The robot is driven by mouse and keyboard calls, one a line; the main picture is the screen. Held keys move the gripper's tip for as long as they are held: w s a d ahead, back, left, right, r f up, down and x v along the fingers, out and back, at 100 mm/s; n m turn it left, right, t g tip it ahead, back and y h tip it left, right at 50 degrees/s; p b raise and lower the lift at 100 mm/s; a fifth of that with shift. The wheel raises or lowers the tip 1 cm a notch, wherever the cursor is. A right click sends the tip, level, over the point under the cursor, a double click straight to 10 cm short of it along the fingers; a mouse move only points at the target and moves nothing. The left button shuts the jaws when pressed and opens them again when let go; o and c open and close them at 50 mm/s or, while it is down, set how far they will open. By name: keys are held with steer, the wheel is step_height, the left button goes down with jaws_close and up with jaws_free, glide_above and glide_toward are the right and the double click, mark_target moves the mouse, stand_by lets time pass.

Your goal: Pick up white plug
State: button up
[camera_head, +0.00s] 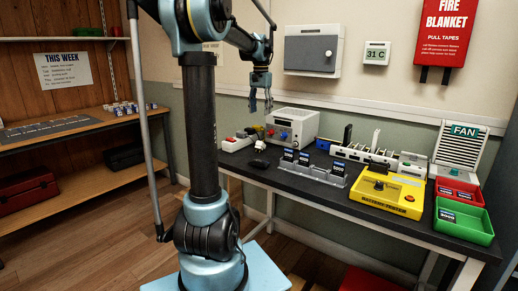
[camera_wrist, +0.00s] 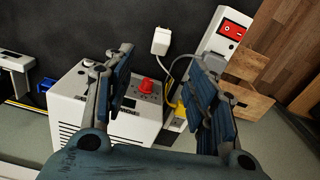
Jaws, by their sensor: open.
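A white plug (camera_wrist: 162,40) lies on the dark table top in the wrist view, with two short prongs and a thin cord curving away to the right. In the head view the white plug (camera_head: 260,146) is small, near the table's left front edge. My gripper (camera_head: 261,107) is open and empty, held in the air above the left end of the table. In the wrist view the plug shows beyond the gap between the two fingers of my gripper (camera_wrist: 157,62), apart from both.
A white power strip (camera_wrist: 224,40) with a red switch lies right of the plug.

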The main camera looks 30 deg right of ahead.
glide_above(260, 143)
step_height(260, 143, down, 12)
steer(key=shift+w+d+r, duration=0.1)
steer(key=shift+w+r, duration=0.05)
steer(key=shift+r, duration=0.05)
steer(key=shift+w+f, duration=0.15)
steer(key=shift+f, duration=1.15)
steer(key=shift+w+f, duration=0.1)
steer(key=shift+f, duration=1.15)
steer(key=c, duration=1.2)
